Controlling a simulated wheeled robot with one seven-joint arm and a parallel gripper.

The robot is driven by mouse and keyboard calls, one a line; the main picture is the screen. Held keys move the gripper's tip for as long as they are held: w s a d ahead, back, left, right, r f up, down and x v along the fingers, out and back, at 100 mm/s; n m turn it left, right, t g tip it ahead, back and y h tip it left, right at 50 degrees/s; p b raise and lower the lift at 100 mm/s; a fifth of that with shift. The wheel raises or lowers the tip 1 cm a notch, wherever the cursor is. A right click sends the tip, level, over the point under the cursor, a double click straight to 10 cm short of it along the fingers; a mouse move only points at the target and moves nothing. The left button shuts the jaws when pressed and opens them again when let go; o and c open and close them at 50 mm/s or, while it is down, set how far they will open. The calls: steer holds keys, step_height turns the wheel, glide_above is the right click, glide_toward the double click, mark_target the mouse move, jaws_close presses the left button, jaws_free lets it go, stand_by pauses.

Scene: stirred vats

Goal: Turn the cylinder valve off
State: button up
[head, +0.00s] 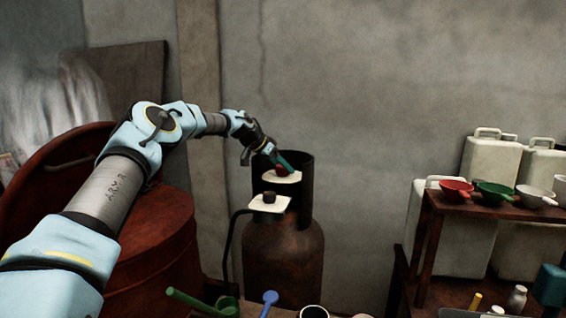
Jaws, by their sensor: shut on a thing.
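A rusty brown gas cylinder (283,262) stands upright against the wall, with a dark open collar (305,195) at its top. Inside the collar a red valve knob (281,171) sits above a white plate (287,179). My gripper (284,164) reaches down from the upper left, its teal fingers shut on the red knob. The fingertips are small in this view and partly hide the knob. A second, dark brown knob (270,197) sits on a lower white plate (260,206) in front, apart from my gripper.
A dark hose (228,240) curves down left of the cylinder. A large red-brown vat (150,250) with its lid raised stands left, under my arm. Right are a wooden shelf (480,208) with coloured bowls and white jerrycans (490,160). Tools lie along the front edge.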

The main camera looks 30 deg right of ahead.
steer(key=shift+m+g+p, duration=0.3)
steer(key=shift+m+g, duration=0.3)
steer(key=shift+m, duration=0.4)
steer(key=o, duration=1.4)
steer(key=shift+c, duration=0.2)
steer(key=b+v, duration=0.4)
steer(key=v, duration=0.6)
steer(key=shift+a+r, duration=0.25)
steer(key=shift+w, duration=0.15)
